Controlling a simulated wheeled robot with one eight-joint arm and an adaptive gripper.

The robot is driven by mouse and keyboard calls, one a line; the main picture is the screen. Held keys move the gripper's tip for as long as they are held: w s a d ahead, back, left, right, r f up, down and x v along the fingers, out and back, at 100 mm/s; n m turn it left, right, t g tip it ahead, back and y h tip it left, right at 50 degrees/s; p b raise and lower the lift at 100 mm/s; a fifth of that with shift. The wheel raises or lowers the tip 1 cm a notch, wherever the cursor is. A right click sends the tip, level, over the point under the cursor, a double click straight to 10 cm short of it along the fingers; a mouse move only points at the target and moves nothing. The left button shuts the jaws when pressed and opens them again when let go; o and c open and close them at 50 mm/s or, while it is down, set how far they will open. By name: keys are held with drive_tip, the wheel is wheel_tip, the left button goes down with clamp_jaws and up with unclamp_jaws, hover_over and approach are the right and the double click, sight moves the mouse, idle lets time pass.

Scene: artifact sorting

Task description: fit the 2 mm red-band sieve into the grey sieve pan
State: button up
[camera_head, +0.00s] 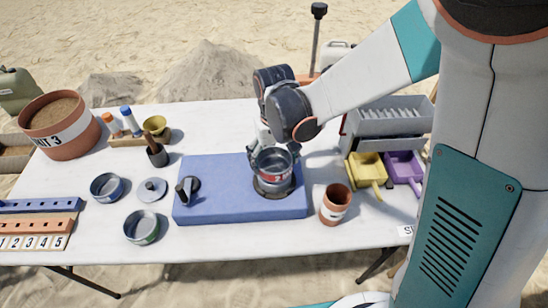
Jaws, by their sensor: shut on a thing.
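The red-band sieve (273,172), a round metal cup with a "2" on its band, is held upright over the right part of the blue base (225,205). My gripper (273,150) reaches down from behind and is shut on the sieve. The grey sieve pan (273,191) shows as a low dark round rim directly under the sieve, on the blue base. The sieve hides most of the pan. I cannot tell whether the sieve touches the pan or hangs just above it.
A blue-band sieve (107,187), a green-band sieve (142,228) and a round lid (152,190) lie left of the base. A dark handle (184,192) stands on the base's left. A terracotta cup (335,204) stands close right.

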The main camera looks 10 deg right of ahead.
sight(274, 166)
drive_tip(key=shift+f+b, duration=0.6)
drive_tip(key=shift+f, duration=0.2)
drive_tip(key=o, duration=1)
drive_tip(key=shift+o, duration=0.2)
drive_tip(key=shift+r, duration=0.1)
wheel_tip(274, 166, up, 7)
drive_tip(key=shift+r, duration=0.2)
